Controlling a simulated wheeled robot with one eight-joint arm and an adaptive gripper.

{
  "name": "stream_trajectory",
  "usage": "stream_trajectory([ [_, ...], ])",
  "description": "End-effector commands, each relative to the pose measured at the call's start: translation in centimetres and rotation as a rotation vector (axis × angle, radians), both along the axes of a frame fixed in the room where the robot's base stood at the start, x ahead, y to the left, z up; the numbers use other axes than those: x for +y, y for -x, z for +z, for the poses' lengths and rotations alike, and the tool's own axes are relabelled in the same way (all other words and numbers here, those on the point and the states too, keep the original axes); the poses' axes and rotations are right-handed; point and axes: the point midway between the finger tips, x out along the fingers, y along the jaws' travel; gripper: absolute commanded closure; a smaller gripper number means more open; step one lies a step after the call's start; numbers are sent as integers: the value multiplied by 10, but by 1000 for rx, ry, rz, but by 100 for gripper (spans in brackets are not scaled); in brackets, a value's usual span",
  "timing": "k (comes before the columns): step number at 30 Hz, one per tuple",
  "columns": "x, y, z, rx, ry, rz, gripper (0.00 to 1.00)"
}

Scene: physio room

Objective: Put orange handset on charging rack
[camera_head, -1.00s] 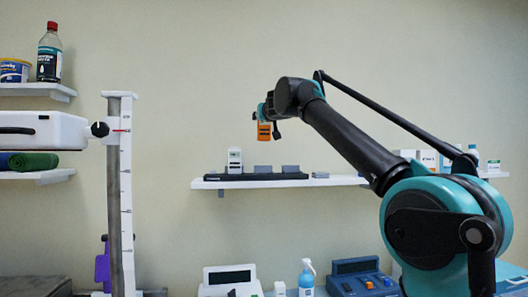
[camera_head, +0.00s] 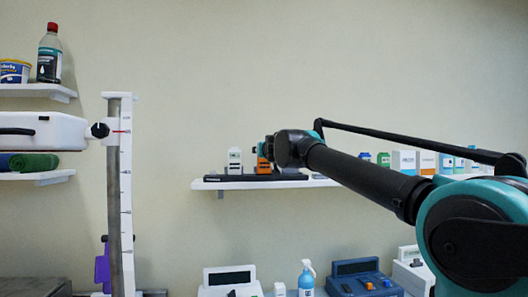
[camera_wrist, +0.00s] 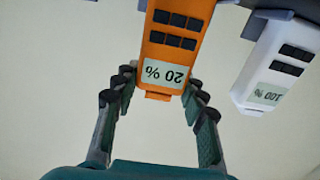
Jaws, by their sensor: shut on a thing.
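The orange handset (camera_head: 263,164) is upright over the charging rack (camera_head: 235,178), its lower end at the rack's level; I cannot tell if it is seated. In the wrist view the orange handset (camera_wrist: 170,50) appears upside down, with a display reading 20 %. My gripper (camera_wrist: 160,82) has its fingers on both sides of the orange handset and is shut on it. In the head view my gripper (camera_head: 268,150) partly hides the handset and the slots to its right. A white handset (camera_head: 235,160) stands in the rack left of it; its display reads 100 % in the wrist view (camera_wrist: 277,62).
The rack lies on a white wall shelf (camera_head: 207,186). Boxes (camera_head: 403,161) and bottles stand at the shelf's right, behind my arm. Below are a spray bottle (camera_head: 306,278) and desk devices (camera_head: 362,277). A vertical measuring post (camera_head: 126,200) stands left. The wall above the rack is clear.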

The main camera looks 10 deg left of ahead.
Motion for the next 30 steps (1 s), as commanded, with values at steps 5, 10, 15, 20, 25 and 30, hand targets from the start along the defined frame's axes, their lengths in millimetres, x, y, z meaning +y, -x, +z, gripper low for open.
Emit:
stream_trajectory([
  [5, 0, 0, -1, 0, 0, 0, 96],
  [10, 0, 0, -2, 0, 0, 0, 44],
  [15, 0, 0, -2, 0, 0, 0, 38],
  [20, 0, 0, -2, 0, 0, 0, 38],
  [25, -2, 8, 1, 0, 0, 1, 38],
  [30, -10, 34, 0, 0, 0, 1, 38],
])
